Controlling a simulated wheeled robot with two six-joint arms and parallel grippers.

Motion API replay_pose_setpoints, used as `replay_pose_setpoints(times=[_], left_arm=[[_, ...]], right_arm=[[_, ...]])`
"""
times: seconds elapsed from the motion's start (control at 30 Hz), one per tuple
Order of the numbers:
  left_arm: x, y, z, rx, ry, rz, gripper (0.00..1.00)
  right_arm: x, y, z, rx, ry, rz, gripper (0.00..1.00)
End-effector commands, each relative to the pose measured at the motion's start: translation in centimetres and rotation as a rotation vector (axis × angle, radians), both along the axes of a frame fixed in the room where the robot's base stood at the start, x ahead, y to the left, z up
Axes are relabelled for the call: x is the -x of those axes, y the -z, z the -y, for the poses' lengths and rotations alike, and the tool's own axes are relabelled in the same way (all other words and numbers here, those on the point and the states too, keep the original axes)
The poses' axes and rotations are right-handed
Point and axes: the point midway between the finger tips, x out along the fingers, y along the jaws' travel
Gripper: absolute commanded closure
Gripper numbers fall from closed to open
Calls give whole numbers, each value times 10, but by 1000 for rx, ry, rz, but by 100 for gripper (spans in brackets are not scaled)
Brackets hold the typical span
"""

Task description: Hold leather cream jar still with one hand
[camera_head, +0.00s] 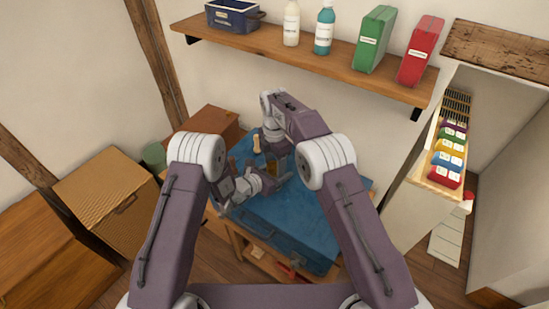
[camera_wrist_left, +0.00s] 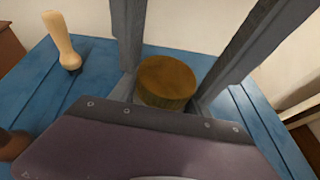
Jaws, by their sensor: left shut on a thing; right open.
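The leather cream jar (camera_wrist_left: 167,80) is round with a brown-gold top, and it stands on the blue bench top (camera_head: 290,225). In the left wrist view it sits between the two grey fingers of my left gripper (camera_wrist_left: 165,92), which is shut on it. In the head view the jar is a small amber patch (camera_head: 272,168), mostly hidden by my grippers. My left gripper (camera_head: 267,180) reaches it from the left, low over the bench. My right gripper (camera_head: 277,150) is open, close above or behind the jar; its fingertips are hard to make out.
A pale wooden-handled tool (camera_head: 256,144) stands on the bench left of the jar, with a dark brown handle (camera_head: 232,166) near it. A wall shelf (camera_head: 300,60) with bottles and boxes hangs behind. The bench's front is clear.

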Motion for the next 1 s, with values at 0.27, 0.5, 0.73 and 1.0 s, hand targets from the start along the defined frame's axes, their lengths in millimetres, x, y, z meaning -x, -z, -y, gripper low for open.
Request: replay_pose_setpoints(times=[0.27, 0.5, 0.73, 1.0], left_arm=[[0, 0, 0, 0, 0, 0, 100], [0, 0, 0, 0, -1, 1, 100], [0, 0, 0, 0, -1, 1, 100], [0, 0, 0, 0, -1, 1, 100]], right_arm=[[0, 0, 0, 0, 0, 0, 70], [0, 0, 0, 0, -70, 0, 99], [0, -1, 0, 0, -671, 0, 99], [0, -1, 0, 0, -1158, 0, 99]])
